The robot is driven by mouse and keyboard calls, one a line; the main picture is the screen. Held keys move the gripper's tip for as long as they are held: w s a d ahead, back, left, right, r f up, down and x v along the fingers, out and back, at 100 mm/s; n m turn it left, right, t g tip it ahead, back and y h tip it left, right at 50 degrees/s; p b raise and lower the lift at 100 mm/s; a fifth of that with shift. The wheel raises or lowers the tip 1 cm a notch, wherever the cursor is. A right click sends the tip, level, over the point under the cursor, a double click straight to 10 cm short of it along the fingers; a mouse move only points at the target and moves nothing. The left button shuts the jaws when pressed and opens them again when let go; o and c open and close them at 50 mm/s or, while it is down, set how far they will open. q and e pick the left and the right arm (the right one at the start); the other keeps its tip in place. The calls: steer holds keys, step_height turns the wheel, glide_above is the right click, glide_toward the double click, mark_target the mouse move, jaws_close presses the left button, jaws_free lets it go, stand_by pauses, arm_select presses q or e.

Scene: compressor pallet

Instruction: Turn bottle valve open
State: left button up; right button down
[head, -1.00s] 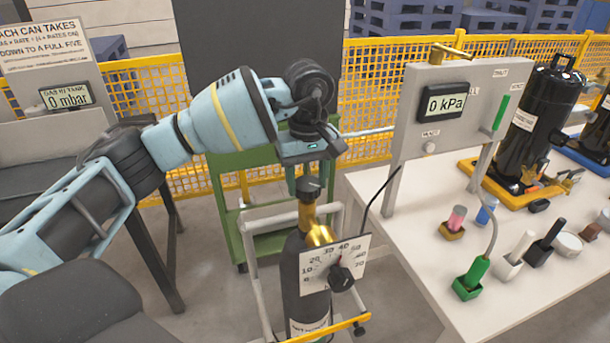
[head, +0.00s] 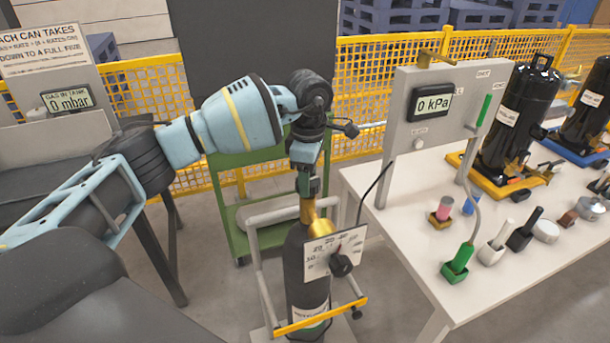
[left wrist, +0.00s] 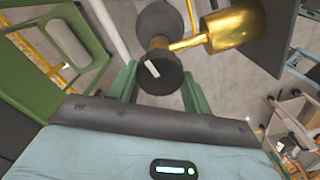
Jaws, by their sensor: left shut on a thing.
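The dark gas bottle (head: 297,268) stands upright in a grey-framed cart with a yellow front bar. Its brass valve (head: 308,212) is on top, with a square dial plate and black knob (head: 341,265) at the front. My left gripper (head: 308,188) points down over the bottle's top. In the left wrist view the black round valve handle (left wrist: 160,72), with a white mark, sits between my two green fingers (left wrist: 160,88), which are shut on it. In the head view the fingers largely hide the handle. My right gripper is not in view.
A white table (head: 400,250) at the right carries a grey panel (head: 399,140) reading 0 kPa, black tanks (head: 515,125) and several small items. A green cart (head: 228,215) and yellow fence stand behind. A thin black hose runs near the bottle's right side.

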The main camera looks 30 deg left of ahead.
arm_select(q)
steer(key=shift+r+n+p, duration=0.1)
steer(key=shift+n+p, duration=0.2)
steer(key=shift+n, duration=1.6)
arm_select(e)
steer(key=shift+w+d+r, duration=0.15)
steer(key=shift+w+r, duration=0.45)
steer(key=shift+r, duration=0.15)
arm_select(q)
steer(key=o, duration=1)
step_height(320, 180, up, 6)
steer(key=shift+r, duration=0.8)
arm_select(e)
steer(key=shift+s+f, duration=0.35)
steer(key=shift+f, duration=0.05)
arm_select(q)
steer(key=shift+s+f, duration=0.1)
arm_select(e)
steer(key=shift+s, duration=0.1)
